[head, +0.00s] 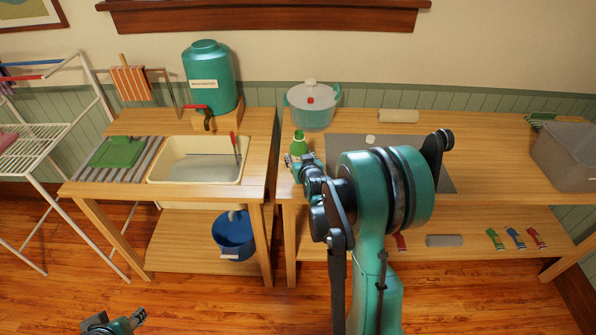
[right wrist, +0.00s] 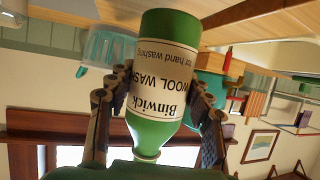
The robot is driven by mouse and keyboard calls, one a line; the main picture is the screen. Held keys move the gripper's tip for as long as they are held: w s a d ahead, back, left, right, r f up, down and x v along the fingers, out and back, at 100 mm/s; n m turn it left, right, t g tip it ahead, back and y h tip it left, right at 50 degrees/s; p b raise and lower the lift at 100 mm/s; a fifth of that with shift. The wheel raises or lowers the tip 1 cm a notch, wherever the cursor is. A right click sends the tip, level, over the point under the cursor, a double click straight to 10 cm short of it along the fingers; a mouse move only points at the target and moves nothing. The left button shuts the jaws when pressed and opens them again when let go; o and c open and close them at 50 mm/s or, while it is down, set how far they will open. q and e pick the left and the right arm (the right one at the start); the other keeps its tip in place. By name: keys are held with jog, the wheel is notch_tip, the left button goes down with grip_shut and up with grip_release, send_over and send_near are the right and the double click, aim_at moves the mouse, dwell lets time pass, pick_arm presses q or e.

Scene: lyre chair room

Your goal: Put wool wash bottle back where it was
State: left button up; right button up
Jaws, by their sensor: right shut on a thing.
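The wool wash bottle (right wrist: 165,35) is green with a cream label, and it shows upside down in the right wrist view. My right gripper (right wrist: 158,98) is shut on it, one finger on each side of the label. In the head view the bottle (head: 298,146) shows at the left end of the right-hand table, partly hidden by my right gripper (head: 308,168). I cannot tell whether its base touches the table. My left gripper (head: 115,325) is at the bottom left of the head view, low and away from the tables; its jaws are too small to judge.
A pot (head: 312,112) with a lid stands behind the bottle. A grey mat (head: 340,147) lies right of it, partly behind my arm. The left table holds a basin (head: 160,172) and a teal water dispenser (head: 209,72). A grey bin (head: 565,158) stands far right.

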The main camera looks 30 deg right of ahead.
jog(key=shift+w+f, duration=0.25)
jog(key=shift+w, duration=0.05)
jog(key=shift+f, duration=0.2)
notch_tip(320, 180, down, 4)
jog(key=shift+r+b, duration=0.2)
jog(key=shift+b, duration=1.05)
jog(key=shift+r, duration=0.1)
jog(key=o, duration=1.3)
jog(key=shift+o, duration=0.2)
